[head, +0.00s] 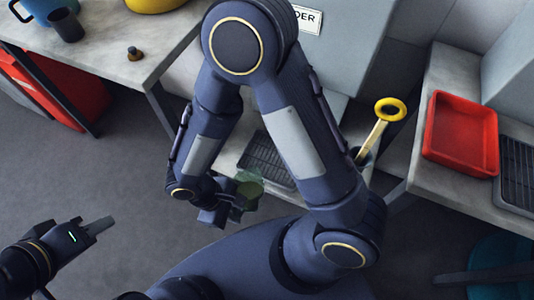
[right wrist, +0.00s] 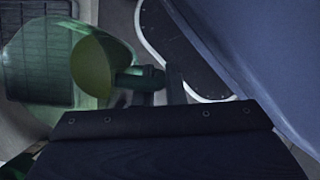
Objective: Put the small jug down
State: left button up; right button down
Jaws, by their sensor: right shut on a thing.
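The small jug looks like a green, see-through vessel (head: 250,183) in the head view. My right gripper (head: 232,206) is shut on it and partly covers it. In the right wrist view the jug (right wrist: 42,70) shows large at the left, with its green handle (right wrist: 137,78) between the fingers. It appears held in the air; I see no surface touching it. My left gripper (head: 98,225) is low at the left, over the floor and away from the jug. It holds nothing visible, and its finger gap cannot be made out.
A grey counter (head: 110,50) at upper left bears a blue mug (head: 38,10), a dark cup (head: 66,25) and a small brass piece (head: 134,53). A red tray (head: 460,135) lies on the right counter. A dark grille (head: 265,158) is near the jug.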

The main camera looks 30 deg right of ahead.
jog(key=w+d+f, duration=0.1)
jog(key=w+d, duration=0.2)
jog(key=d, duration=0.1)
jog(key=w+d+f, duration=0.1)
jog(key=w+d, duration=0.3)
jog(key=d, duration=0.1)
jog(key=w+d+f, duration=0.2)
jog(key=w+d, duration=0.2)
jog(key=shift+w+d+b, duration=0.2)
jog(key=shift+d+b, duration=0.1)
jog(key=shift+b, duration=0.1)
jog(key=c, duration=2)
grip_release()
jog(key=shift+f, duration=0.1)
jog(key=o, duration=0.5)
jog(key=shift+r, duration=0.2)
